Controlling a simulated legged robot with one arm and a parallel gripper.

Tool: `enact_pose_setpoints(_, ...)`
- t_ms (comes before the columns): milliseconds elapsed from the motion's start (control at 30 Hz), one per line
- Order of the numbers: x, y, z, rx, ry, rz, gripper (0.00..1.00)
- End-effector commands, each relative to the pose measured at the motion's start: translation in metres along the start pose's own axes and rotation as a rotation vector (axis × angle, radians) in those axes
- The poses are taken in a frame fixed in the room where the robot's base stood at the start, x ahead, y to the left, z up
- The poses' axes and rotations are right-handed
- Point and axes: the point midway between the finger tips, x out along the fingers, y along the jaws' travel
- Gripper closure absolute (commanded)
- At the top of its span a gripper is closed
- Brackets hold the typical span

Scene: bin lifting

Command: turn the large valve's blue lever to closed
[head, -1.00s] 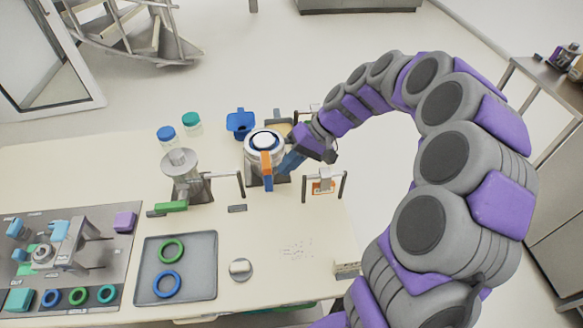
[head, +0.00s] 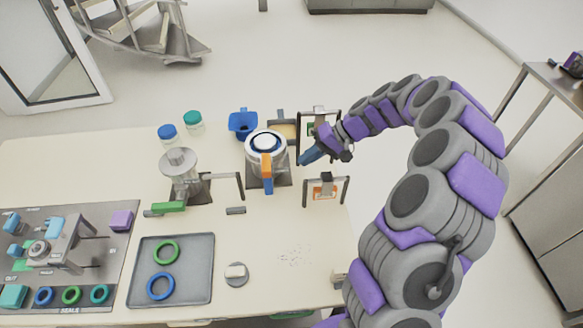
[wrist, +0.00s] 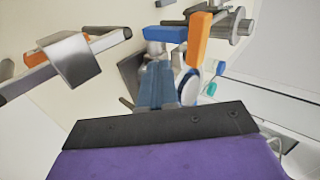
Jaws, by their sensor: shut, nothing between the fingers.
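The large valve (head: 279,160) is a pale metal body with a blue ring on top, standing on a dark base plate. Its lever, an orange block (head: 266,166) with a blue part (head: 268,186), hangs over the near side and points toward the bottom of the picture. In the wrist view the lever's blue part (wrist: 165,34) and orange block (wrist: 198,38) lie beyond the fingertips. My gripper (head: 306,159) has blue fingers, shut and empty, right of the valve, apart from the lever. The fingers also show in the wrist view (wrist: 158,85), partly covering the valve.
A smaller valve with a green lever (head: 167,208) stands left. Metal frames (head: 326,191) stand right of the valve, close to my gripper. A blue container (head: 243,123) is behind it. A grey tray (head: 198,284) with rings lies in front left. Bare table lies in front of the valve.

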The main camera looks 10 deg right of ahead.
Motion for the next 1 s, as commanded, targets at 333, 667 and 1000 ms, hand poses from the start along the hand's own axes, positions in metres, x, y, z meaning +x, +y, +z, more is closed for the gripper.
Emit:
enact_pose_setpoints(333, 0.043, 0.001, 0.001, 0.0, -0.005, 0.0, 1.0)
enact_pose_setpoints(667, 0.093, 0.001, 0.0, -0.001, -0.001, 0.0, 1.0)
enact_pose_setpoints(1000, 0.098, 0.0, 0.0, 0.0, 0.0, 0.0, 1.0)
